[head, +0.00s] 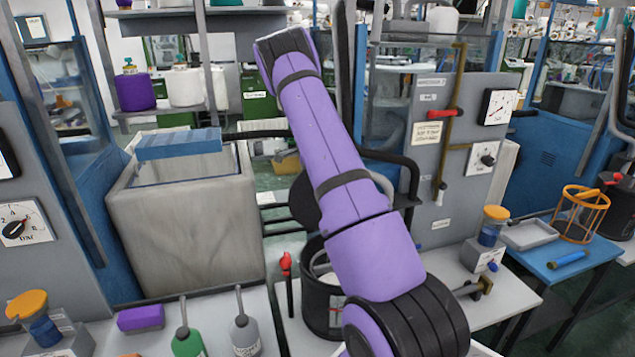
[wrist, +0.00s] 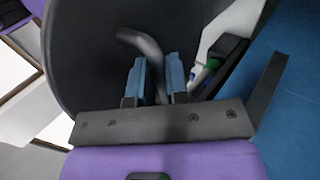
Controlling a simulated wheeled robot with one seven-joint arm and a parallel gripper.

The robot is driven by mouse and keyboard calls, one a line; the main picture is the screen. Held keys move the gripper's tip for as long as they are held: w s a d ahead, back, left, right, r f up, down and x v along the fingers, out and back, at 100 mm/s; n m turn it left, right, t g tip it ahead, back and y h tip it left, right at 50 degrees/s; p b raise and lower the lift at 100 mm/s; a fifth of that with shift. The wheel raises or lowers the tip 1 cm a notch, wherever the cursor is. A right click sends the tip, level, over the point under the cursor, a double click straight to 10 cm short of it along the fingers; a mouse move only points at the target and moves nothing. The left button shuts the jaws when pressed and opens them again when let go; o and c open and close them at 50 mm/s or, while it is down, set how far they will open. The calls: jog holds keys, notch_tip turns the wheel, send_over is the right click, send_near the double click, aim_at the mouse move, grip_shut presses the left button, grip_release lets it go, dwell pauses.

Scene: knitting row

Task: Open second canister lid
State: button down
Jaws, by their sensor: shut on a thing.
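In the wrist view a large dark round lid (wrist: 82,62) fills the upper left, with a curved grey handle (wrist: 146,48) on it. The two blue fingers of my gripper (wrist: 156,82) are shut on this handle, one on each side. A black canister (head: 318,312) stands on the white table in the head view, partly hidden behind my purple arm; a pale interior or top shows at its upper edge. Another dark canister (head: 608,218) stands at the far right. My gripper is hidden in the head view. I cannot tell whether the lid touches a canister.
A red-handled lever (head: 287,264) stands just left of the black canister. Green (head: 187,343) and grey (head: 245,335) bottles stand at the front. A large grey bin (head: 187,235) stands left.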

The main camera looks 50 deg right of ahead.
jog(key=shift+w+d+f, duration=0.4)
jog(key=shift+w+f, duration=0.2)
jog(key=shift+w, duration=0.15)
jog(key=shift+w+d+f, duration=0.4)
jog(key=shift+w+f, duration=0.2)
jog(key=shift+w, duration=0.1)
jog(key=shift+w+d, duration=0.1)
jog(key=shift+w, duration=0.2)
jog(key=c, duration=1.3)
grip_release()
jog(key=shift+o, duration=0.9)
jog(key=shift+w+d+f, duration=0.2)
jog(key=shift+r, duration=0.15)
jog(key=shift+r, duration=0.1)
jog(key=v, duration=1)
jog(key=shift+r, duration=0.2)
jog(key=shift+w, duration=0.15)
